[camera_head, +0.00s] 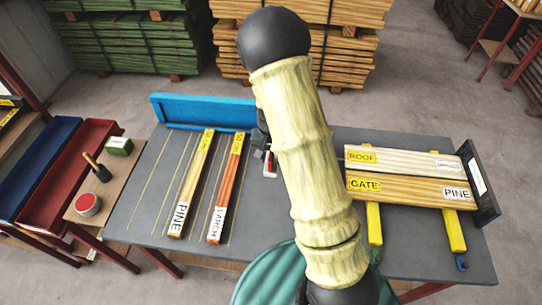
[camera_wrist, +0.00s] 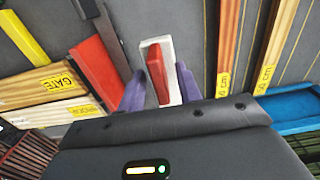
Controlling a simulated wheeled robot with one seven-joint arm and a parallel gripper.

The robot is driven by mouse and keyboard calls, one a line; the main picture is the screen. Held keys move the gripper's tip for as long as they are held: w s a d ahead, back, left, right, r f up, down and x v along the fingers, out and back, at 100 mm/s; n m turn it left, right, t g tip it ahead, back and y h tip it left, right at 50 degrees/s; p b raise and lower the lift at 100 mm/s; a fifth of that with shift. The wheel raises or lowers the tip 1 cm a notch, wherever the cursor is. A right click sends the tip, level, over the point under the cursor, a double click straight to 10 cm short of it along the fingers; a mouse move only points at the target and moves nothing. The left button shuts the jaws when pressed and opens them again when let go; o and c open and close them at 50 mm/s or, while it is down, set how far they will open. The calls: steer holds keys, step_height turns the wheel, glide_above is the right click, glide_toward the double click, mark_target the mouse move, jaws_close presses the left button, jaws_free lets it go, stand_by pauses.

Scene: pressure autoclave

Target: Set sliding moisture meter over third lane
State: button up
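The moisture meter, a small white block with a red top (camera_wrist: 158,72), sits between the two purple fingers of my gripper (camera_wrist: 160,84) in the wrist view. In the head view the meter (camera_head: 270,165) shows just right of the LARCH board, partly hidden by my arm. I cannot tell whether it touches the table. Yellow lines mark lanes on the grey table (camera_head: 150,215). A PINE board (camera_head: 192,185) and an orange LARCH board (camera_head: 225,188) lie along the lanes, left of the meter.
A blue fence (camera_head: 205,112) runs along the table's back edge. ROOF (camera_head: 400,161) and GATE (camera_head: 405,187) boards lie at right on yellow supports, against a dark end plate (camera_head: 479,185). A red block (camera_wrist: 97,66) stands beside my gripper. Red and blue trays are at left.

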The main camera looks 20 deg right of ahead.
steer(key=shift+f, duration=0.5)
jaws_close()
steer(key=shift+w+a, duration=0.1)
steer(key=shift+a, duration=0.05)
